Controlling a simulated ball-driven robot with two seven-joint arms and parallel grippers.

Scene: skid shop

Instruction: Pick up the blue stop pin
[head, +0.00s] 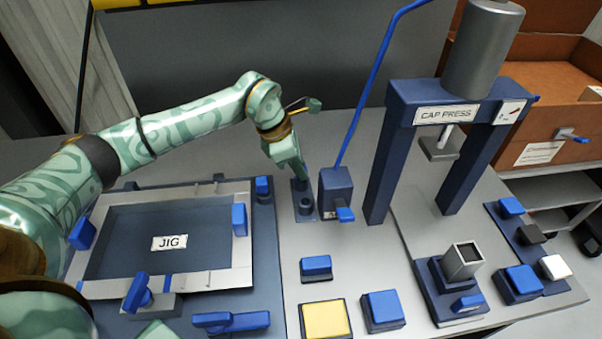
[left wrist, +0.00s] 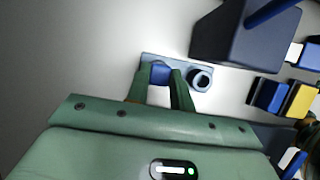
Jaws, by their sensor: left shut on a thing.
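My left gripper (head: 300,178) reaches down to a small blue-grey holder (head: 305,212) left of the blue lever block. In the left wrist view, the fingers of my left gripper (left wrist: 162,74) are shut on the blue stop pin (left wrist: 160,71), which stands over one end of the holder (left wrist: 178,60). A round, open socket (left wrist: 201,78) shows at the holder's other end, beside the fingers. In the head view the pin is hidden by the gripper. I cannot tell how deep the pin sits. My right gripper is not in view.
The jig (head: 120,262) with blue clamps lies to the left. A block with a tall blue lever (head: 335,188) stands close to the right of the gripper. The cap press (head: 398,150) is further right. Blue and yellow blocks (head: 325,320) line the front.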

